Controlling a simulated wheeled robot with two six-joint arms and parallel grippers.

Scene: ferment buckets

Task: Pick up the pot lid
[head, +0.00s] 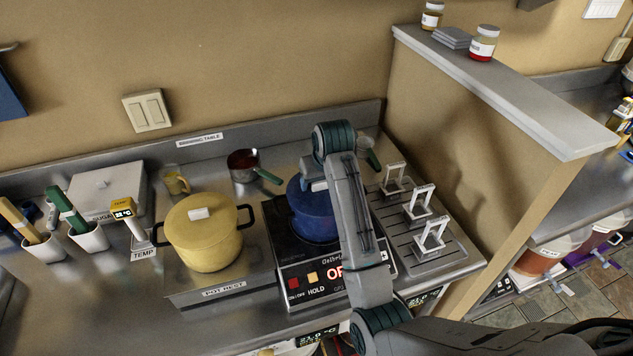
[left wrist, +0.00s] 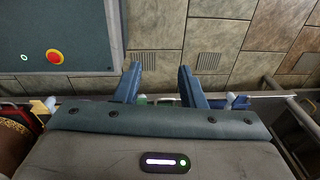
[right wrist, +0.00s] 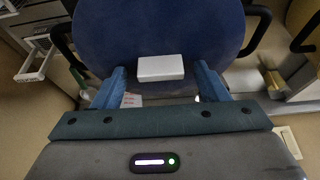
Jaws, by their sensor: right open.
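A blue pot (head: 312,222) stands on the hot plate, partly hidden behind my right arm. In the right wrist view its blue lid (right wrist: 160,28) fills the top, with a white block-shaped knob (right wrist: 160,68). My right gripper (right wrist: 160,75) is open, its fingers on either side of the knob with gaps, not closed on it. A yellow pot (head: 205,245) with a yellow lid (head: 190,227) and white knob (head: 199,213) stands on the pot rest to the left. My left gripper (left wrist: 160,75) is open and empty above the floor, away from the pots.
Several white-framed holders (head: 420,203) stand on a grooved tray at the right, beside the partition wall (head: 480,150). Cups with tools (head: 90,238) stand at the left. Bare counter lies in front of them.

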